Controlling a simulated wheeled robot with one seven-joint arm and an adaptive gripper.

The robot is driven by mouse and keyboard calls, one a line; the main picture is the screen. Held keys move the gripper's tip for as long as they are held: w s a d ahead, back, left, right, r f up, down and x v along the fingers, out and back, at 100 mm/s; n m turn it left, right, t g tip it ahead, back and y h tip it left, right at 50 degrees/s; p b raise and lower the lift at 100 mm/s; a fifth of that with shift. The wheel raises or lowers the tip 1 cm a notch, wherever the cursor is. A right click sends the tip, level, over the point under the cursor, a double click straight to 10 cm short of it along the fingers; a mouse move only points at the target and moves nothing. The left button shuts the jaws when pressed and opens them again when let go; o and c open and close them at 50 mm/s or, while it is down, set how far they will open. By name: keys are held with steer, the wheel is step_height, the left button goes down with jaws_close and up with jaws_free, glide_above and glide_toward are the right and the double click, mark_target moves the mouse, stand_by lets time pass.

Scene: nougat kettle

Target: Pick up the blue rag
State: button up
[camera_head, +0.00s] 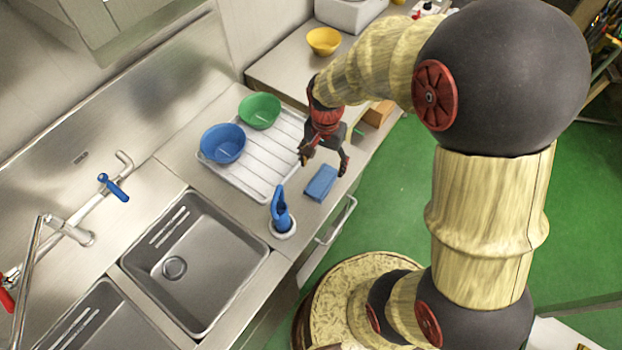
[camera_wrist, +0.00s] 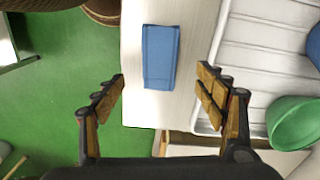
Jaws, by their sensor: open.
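The blue rag (camera_head: 321,183) is a folded flat rectangle lying on the counter near its front edge, to the right of the white drying rack. In the wrist view the blue rag (camera_wrist: 160,57) shows beyond the fingertips, roughly centred between them. My gripper (camera_head: 324,165) is above the counter close to the rag, with its fingers spread. In the wrist view my gripper (camera_wrist: 162,88) is open and empty, and the rag looks apart from both fingers.
The white drying rack (camera_head: 262,172) holds a blue bowl (camera_head: 223,143) and a green bowl (camera_head: 260,111). A blue upright object (camera_head: 281,212) on a white base stands left of the rag. A sink (camera_head: 195,262) lies further left. The counter edge is close.

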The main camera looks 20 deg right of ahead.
mark_target(323, 180)
steer(key=shift+w+d+m, duration=0.1)
steer(key=shift+d+m, duration=0.15)
steer(key=shift+m, duration=0.15)
steer(key=shift+a+f, duration=0.15)
steer(key=shift+f, duration=0.45)
step_height(323, 180, down, 7)
steer(key=shift+r+b, duration=0.15)
steer(key=shift+b, duration=0.75)
steer(key=c, duration=0.3)
steer(key=c, duration=0.8)
steer(key=shift+c, duration=0.5)
steer(key=shift+r, duration=0.15)
